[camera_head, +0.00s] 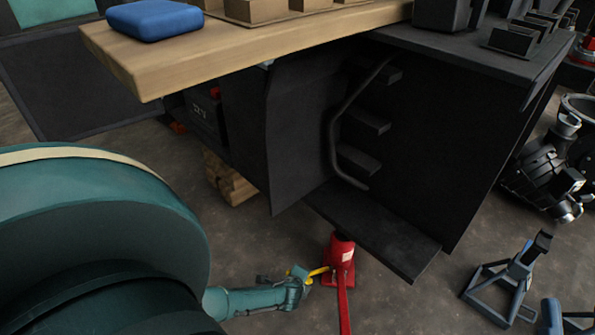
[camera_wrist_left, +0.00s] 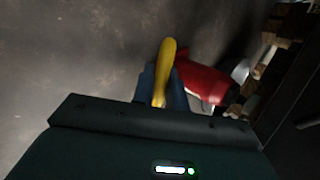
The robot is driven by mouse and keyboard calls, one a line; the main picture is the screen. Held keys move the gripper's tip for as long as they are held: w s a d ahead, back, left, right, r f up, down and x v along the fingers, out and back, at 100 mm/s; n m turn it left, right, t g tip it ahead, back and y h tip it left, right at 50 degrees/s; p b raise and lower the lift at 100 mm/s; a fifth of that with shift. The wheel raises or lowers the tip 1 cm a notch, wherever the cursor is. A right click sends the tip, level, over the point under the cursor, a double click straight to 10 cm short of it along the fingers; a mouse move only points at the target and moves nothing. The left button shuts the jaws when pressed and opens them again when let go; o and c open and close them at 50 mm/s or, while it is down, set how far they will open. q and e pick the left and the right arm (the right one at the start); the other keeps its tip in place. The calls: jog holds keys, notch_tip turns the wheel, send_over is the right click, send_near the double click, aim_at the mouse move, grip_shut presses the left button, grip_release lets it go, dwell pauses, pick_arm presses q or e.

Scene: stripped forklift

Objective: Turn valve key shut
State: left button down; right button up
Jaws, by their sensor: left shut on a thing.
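The yellow valve key (camera_head: 319,271) sticks out of my left gripper (camera_head: 299,275) toward the red bottle jack (camera_head: 341,250) on the floor. In the left wrist view the key (camera_wrist_left: 168,60) stands up between the fingers of my left gripper (camera_wrist_left: 163,88), which is shut on it. The red jack (camera_wrist_left: 205,82) lies just to the right of the key there. The key's end and the valve are too small or hidden to tell whether they touch. My right gripper is not in view.
The dark forklift body with a step (camera_head: 380,232) overhangs just above and behind the jack. A red jack handle (camera_head: 343,305) runs toward the front. A blue jack stand (camera_head: 503,285) is at right. A wooden bench top (camera_head: 250,50) crosses above.

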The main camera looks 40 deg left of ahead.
pick_arm(q)
jog(key=shift+f+m+t+y+b, duration=0.1)
jog(key=shift+m+t+y+b, duration=0.3)
jog(key=shift+m, duration=0.5)
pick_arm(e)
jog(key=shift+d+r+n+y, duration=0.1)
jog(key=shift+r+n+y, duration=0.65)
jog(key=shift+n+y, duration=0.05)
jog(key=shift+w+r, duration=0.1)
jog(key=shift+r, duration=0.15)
pick_arm(q)
jog(key=c, duration=1.4)
grip_release()
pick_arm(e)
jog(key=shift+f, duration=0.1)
